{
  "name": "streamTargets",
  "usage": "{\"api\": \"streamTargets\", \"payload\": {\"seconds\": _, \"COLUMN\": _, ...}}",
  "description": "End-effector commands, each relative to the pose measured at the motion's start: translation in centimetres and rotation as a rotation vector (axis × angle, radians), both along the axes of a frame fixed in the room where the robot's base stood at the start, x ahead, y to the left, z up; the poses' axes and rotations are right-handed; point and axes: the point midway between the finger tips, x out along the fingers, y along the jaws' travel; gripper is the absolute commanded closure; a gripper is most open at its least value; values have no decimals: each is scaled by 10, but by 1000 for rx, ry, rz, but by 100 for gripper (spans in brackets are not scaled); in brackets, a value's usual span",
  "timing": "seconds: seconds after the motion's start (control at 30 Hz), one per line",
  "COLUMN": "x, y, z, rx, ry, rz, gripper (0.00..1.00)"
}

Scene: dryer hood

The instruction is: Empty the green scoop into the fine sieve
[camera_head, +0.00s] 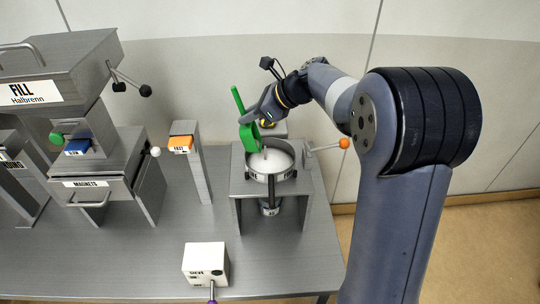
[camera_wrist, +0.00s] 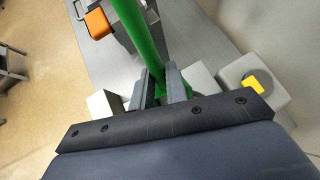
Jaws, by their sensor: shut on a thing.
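My gripper (camera_head: 257,110) is shut on the handle of the green scoop (camera_head: 249,136). The scoop hangs over the back left rim of a round sieve (camera_head: 271,176), its bowl tipped down. The sieve sits in a grey stand, and its inside looks white. A small pale patch shows just below the scoop's bowl; I cannot tell if it is falling material. In the wrist view the green handle (camera_wrist: 138,35) runs up between the fingers (camera_wrist: 163,84), and the bowl is mostly hidden. What is left in the scoop cannot be seen.
A lever with an orange knob (camera_head: 344,143) sticks out right of the stand. A small container (camera_head: 269,207) is under the sieve. A white box labelled SIEVE (camera_head: 205,263) stands in front. An orange-topped post (camera_head: 181,144) and the FILL machine (camera_head: 55,80) are left.

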Motion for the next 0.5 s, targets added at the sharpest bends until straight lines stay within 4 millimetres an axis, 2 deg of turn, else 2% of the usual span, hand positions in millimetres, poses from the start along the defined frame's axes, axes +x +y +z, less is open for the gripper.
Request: {"api": "streamTargets", "payload": {"seconds": 0.5, "x": -1, "y": -12, "z": 1, "rx": 57, "ry": -6, "rz": -1, "gripper": 100}}
